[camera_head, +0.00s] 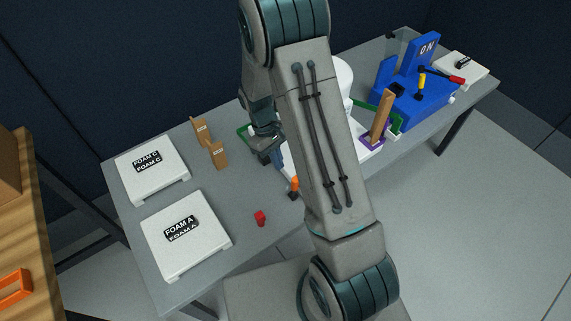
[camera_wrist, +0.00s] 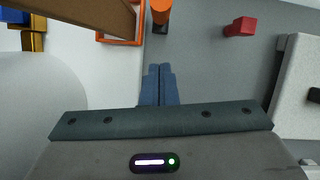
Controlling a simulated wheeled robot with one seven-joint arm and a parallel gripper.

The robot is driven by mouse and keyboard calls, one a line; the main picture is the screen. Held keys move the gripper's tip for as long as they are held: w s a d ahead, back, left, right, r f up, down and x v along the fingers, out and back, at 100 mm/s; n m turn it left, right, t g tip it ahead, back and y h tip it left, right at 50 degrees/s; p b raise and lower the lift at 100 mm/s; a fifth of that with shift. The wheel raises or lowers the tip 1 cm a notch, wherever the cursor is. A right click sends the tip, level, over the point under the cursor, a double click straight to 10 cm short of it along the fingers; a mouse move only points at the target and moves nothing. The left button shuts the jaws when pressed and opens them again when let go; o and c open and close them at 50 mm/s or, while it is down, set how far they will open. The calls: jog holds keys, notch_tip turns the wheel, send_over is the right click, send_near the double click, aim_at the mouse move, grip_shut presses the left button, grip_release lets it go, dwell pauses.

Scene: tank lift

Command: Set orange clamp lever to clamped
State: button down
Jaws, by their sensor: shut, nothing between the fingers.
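The orange lever (camera_head: 295,183) stands by the table's near edge, beside my arm in the head view, with a small dark part at its foot. Its orange end (camera_wrist: 161,9) also shows at the top edge of the wrist view, cut off by the frame. I cannot tell its lever setting. My gripper (camera_wrist: 158,72) is shut and empty, its two blue-grey fingertips together, a short way below the orange end in the wrist picture and apart from it. In the head view my gripper is partly hidden by my arm.
A red block (camera_head: 261,218) lies near the front edge. Foam A (camera_head: 183,237) and Foam C (camera_head: 150,171) pads lie at left. An orange frame (camera_wrist: 123,42) around a brown board (camera_wrist: 100,14) is close to the lever. A blue ON fixture (camera_head: 416,80) stands at the far right.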

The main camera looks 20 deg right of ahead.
jog(key=s+v, duration=0.2)
jog(key=v, duration=0.7)
jog(key=shift+d+r, duration=0.2)
jog(key=shift+r, duration=0.45)
jog(key=shift+w, duration=0.15)
jog(key=n, duration=0.6)
jog(key=a+n+p, duration=0.1)
jog(key=n, duration=0.5)
jog(key=w+n, duration=0.1)
jog(key=n, duration=0.5)
jog(key=shift+w+a+f, duration=0.1)
jog(key=shift+a+f, duration=0.15)
jog(key=shift+f, duration=0.15)
